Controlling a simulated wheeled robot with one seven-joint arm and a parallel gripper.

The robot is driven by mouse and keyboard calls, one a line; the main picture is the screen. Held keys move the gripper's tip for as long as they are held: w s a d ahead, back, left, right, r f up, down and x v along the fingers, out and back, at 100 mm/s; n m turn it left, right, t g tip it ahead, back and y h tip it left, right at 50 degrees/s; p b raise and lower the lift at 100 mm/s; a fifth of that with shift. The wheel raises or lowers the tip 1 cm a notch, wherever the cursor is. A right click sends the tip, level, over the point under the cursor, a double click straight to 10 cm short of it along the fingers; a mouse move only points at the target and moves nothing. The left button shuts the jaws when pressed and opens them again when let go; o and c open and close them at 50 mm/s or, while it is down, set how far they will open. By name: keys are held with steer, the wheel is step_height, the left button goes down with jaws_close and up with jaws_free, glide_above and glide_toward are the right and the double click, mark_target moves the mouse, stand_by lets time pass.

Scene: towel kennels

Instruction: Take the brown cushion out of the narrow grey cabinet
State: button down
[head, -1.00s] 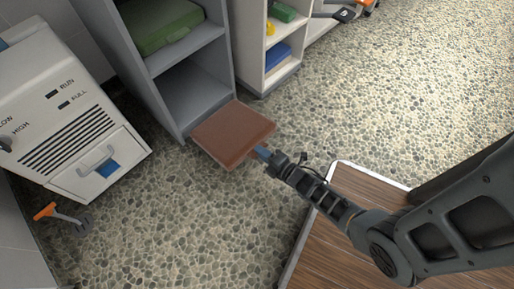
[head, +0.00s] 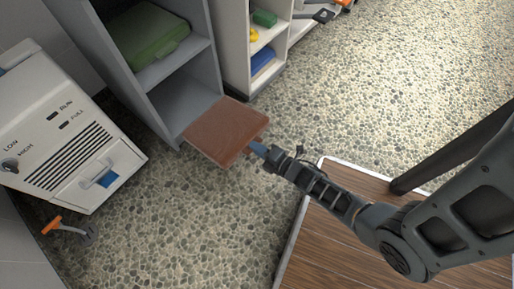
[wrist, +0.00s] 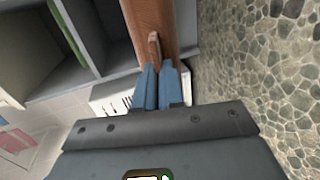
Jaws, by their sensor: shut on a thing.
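The brown cushion (head: 226,133) is a flat slab at the lower opening of the narrow grey cabinet (head: 107,62). Most of it sticks out in front, over the floor. Its far edge meets the cabinet's front, and I cannot tell whether any of it is still inside. My gripper (head: 258,150) reaches in from the right, its blue fingers at the cushion's near edge. In the wrist view the fingers (wrist: 158,78) are shut on a small brown tab (wrist: 154,48) on the cushion's edge (wrist: 150,15).
A white machine (head: 70,130) stands to the left, with an orange-handled tool (head: 70,228) on the floor. A white shelf unit (head: 238,50) stands right of the cabinet. Pebbled floor is clear at right.

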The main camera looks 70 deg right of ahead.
step_height(320, 180, up, 22)
steer(key=s+p, duration=0.1)
steer(key=p, duration=1.6)
steer(key=shift+s+a+f, duration=0.2)
steer(key=shift+s, duration=0.1)
